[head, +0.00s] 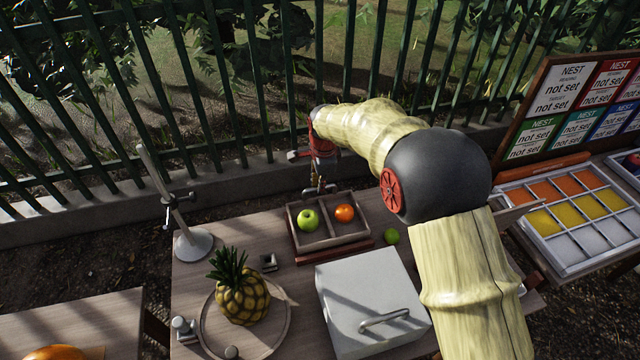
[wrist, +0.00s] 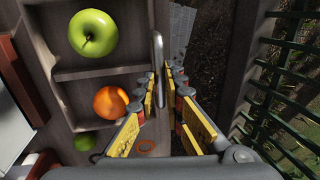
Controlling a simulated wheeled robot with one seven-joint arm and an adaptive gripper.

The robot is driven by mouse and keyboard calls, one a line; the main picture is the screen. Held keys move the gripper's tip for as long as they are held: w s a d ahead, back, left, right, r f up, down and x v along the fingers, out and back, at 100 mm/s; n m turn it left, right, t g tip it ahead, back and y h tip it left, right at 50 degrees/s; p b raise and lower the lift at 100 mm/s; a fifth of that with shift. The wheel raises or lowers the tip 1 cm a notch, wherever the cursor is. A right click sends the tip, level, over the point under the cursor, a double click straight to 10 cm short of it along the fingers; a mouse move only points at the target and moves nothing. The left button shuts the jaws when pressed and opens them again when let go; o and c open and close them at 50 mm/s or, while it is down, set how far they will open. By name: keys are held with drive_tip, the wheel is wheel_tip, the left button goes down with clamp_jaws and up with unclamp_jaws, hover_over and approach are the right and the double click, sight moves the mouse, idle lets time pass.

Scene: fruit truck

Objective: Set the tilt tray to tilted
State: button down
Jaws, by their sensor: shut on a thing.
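The tilt tray (head: 327,241) is a shallow wooden tray with two compartments on a reddish-brown base at the table's far edge. Its left compartment holds a green apple (head: 308,219), its right one an orange (head: 344,213). Both fruits also show in the wrist view, the apple (wrist: 93,32) above the orange (wrist: 110,102). A grey metal handle (wrist: 158,45) stands on the tray's far side. My gripper (head: 320,189) is at that side, its yellow-padded fingers (wrist: 163,78) shut on the handle. How far the tray is tilted I cannot tell.
A white lidded box (head: 365,290) stands in front of the tray. A pineapple (head: 241,298) sits on a round board at left. A small green fruit (head: 391,236) lies right of the tray. A green fence (head: 240,90) runs behind the table.

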drive_tip(key=shift+r, duration=0.1)
drive_tip(key=s+d+r+t+b, duration=0.1)
drive_tip(key=s+r+t, duration=0.1)
drive_tip(key=s+r, duration=0.3)
drive_tip(key=shift+d+t+y, duration=0.2)
drive_tip(key=shift+t+y, duration=0.2)
drive_tip(key=c, duration=1.9)
unclamp_jaws()
drive_tip(key=shift+r, duration=0.15)
